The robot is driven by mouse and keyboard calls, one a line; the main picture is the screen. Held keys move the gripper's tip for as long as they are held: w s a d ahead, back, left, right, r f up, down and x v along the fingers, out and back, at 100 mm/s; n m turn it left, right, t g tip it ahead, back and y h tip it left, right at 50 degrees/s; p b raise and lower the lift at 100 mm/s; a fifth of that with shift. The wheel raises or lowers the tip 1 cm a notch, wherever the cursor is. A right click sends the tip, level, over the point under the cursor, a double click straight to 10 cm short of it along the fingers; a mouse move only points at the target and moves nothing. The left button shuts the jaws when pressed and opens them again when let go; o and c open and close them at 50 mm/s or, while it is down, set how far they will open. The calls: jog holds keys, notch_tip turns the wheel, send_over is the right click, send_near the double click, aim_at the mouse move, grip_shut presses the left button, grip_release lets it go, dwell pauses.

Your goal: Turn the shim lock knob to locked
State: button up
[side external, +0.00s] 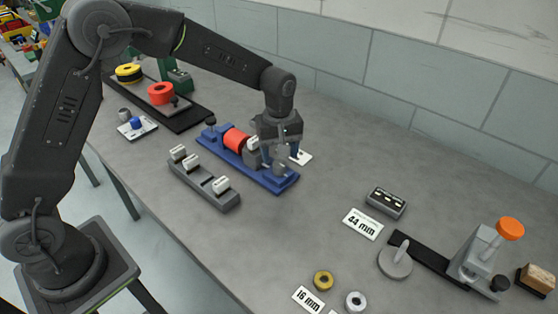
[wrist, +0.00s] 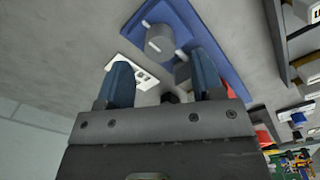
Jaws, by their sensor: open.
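A grey round knob (wrist: 160,40) with a white line on top sits on the end of a blue base (wrist: 204,20) in the wrist view. In the side external view the blue base (side external: 222,150) carries a red roll (side external: 236,138) and a pale block beside it; the knob is largely hidden by my gripper there. A white card (wrist: 128,62) with dark marks lies beside the base. My gripper (side external: 281,160) is over the base's right end. In the wrist view my open gripper (wrist: 163,75) has its blue fingers apart, with the knob beyond them and nothing visibly held.
A grey rack (side external: 205,187) with white pieces lies in front of the base. A black carrier (side external: 185,115) with yellow and red rolls stands behind left. A "44 mm" card (side external: 362,223) and an orange-topped fixture (side external: 478,265) are right. The bench between is clear.

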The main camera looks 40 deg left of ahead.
aim_at(277, 163)
notch_tip(277, 163, up, 10)
dwell(0.3)
jog(key=s+a+r+m+t, duration=0.35)
jog(key=s+r+m, duration=0.4)
jog(key=s, duration=0.75)
jog(key=s+a+f+m+t, duration=0.1)
jog(key=s+m, duration=0.3)
jog(key=s, duration=0.8)
jog(key=shift+a+t, duration=0.55)
